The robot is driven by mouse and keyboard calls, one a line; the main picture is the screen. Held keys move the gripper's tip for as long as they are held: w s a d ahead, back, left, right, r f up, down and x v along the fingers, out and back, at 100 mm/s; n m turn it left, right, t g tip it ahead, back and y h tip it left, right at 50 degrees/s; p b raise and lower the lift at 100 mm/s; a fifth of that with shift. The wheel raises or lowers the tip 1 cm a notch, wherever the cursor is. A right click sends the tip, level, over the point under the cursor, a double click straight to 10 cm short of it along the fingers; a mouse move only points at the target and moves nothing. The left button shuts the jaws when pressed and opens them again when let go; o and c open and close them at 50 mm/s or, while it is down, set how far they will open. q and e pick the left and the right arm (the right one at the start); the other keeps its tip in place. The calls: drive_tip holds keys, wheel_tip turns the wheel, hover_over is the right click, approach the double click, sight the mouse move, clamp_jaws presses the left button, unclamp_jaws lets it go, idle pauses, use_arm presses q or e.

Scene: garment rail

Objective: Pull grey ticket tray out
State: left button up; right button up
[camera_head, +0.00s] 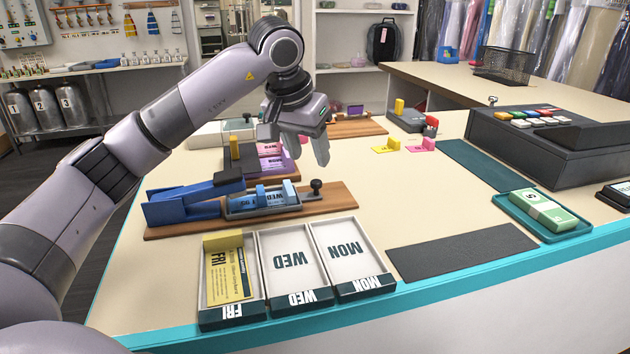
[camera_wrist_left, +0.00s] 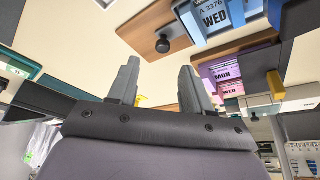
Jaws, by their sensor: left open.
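My left gripper (camera_head: 306,153) is open and empty above the counter, behind the front wooden board. Its two fingers also show in the left wrist view (camera_wrist_left: 159,67). On that board, a low grey-blue ticket tray (camera_head: 262,207) holds blue WED tickets, between a blue stapler-like device and a black knob (camera_head: 316,186). A tray with pink and purple tickets (camera_head: 271,160) sits on the board behind, partly hidden by my gripper. A pale grey box (camera_head: 238,130) stands farther back. I cannot tell for sure which is the grey ticket tray. My right gripper is out of view.
Grey-walled FRI, WED and MON day trays (camera_head: 292,264) line the front edge; FRI holds yellow tickets. The blue device (camera_head: 190,203) stands left. A dark mat (camera_head: 460,250), a teal money tray (camera_head: 548,226) and a cash register (camera_head: 545,140) are right. The counter's middle is clear.

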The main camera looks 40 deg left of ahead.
sight(317, 181)
use_arm(q)
drive_tip(key=x, duration=0.7)
drive_tip(key=shift+w+a+f, duration=0.2)
drive_tip(key=shift+a, duration=0.1)
drive_tip(key=shift+c, duration=0.3)
clamp_jaws()
drive_tip(key=shift+d+r, duration=0.1)
